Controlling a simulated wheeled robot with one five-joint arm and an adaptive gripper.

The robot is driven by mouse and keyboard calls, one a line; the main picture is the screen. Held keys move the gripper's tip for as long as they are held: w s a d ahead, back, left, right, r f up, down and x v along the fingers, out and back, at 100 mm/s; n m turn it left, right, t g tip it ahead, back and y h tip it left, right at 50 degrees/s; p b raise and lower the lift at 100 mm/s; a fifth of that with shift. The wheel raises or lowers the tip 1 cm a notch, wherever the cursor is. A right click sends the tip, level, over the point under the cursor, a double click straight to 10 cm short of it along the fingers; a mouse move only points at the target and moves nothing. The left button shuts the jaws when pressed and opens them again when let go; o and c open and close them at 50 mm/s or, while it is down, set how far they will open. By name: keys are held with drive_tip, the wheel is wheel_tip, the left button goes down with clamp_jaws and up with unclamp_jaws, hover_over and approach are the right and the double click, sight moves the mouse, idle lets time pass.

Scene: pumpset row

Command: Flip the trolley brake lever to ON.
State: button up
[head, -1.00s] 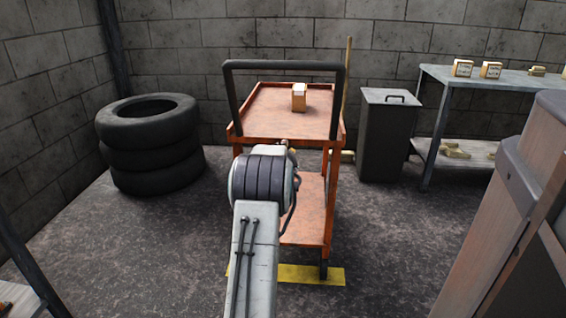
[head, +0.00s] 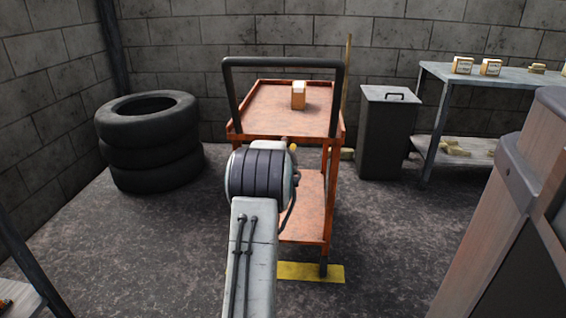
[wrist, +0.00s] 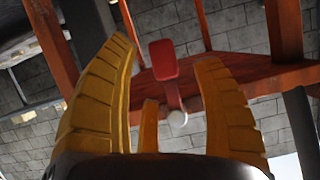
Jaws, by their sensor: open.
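The orange-red trolley (head: 322,185) stands ahead in the head view, with a black push handle (head: 285,64) at its near end. I cannot read any ON or OFF mark. My gripper (wrist: 165,54) is open, its yellow fingers on either side of the lever in the picture. The lever appears beyond them, with no clear contact. In the head view my arm hides the lever and most of the gripper.
A small box (head: 298,96) sits on the trolley top. Stacked tyres (head: 150,145) stand left, a grey bin (head: 385,135) and a shelf bench (head: 470,80) right. A wooden-sided object (head: 500,210) is close at front right. A yellow floor strip (head: 312,272) lies under the trolley.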

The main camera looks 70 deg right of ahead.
drive_tip(key=v, duration=1)
drive_tip(key=shift+a+r, duration=0.15)
drive_tip(key=shift+s, duration=0.1)
